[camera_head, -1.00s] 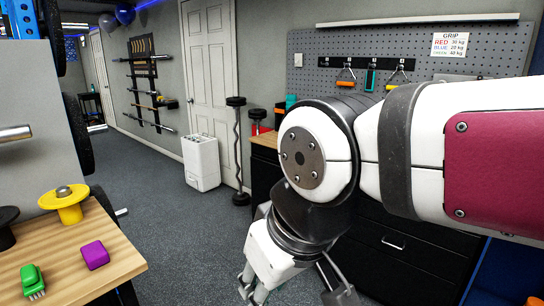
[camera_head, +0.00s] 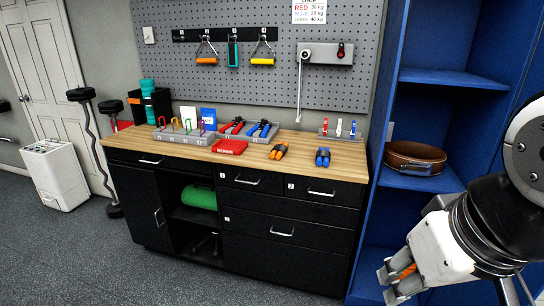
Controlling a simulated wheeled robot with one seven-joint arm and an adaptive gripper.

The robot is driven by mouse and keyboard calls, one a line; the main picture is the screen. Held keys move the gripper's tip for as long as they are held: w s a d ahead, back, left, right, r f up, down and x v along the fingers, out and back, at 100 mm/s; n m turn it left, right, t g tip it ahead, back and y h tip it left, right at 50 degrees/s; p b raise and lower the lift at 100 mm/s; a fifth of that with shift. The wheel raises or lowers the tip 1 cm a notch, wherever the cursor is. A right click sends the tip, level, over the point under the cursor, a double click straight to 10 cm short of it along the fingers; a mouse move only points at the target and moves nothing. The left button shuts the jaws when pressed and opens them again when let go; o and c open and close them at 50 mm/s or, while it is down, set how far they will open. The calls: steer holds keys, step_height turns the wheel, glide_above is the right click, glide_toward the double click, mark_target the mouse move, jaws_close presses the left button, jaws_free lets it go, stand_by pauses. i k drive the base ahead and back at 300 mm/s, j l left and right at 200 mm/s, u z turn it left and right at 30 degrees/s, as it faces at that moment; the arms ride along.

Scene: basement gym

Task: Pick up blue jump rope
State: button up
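The blue jump rope (camera_head: 323,157) appears as a small bundle with two blue, dark-marked handles, lying on the wooden top of the black cabinet (camera_head: 350,174), towards its right front edge. A similar orange bundle (camera_head: 278,151) lies to its left. My gripper (camera_head: 388,284) is at the lower right, in front of the blue shelf unit and well apart from the rope. Its fingertips look spread, with nothing clearly held. A small orange patch shows between the finger bases; I cannot tell what it is.
A blue shelf unit (camera_head: 433,78) holding a brown round item (camera_head: 415,158) borders the right. The floor (camera_head: 150,275) at front left is clear.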

mark_target(323, 155)
steer(key=i+z, duration=0.2)
steer(key=i+l, duration=0.1)
steer(key=i, duration=1.2)
steer(key=i+l+u, duration=0.1)
steer(key=i, duration=0.55)
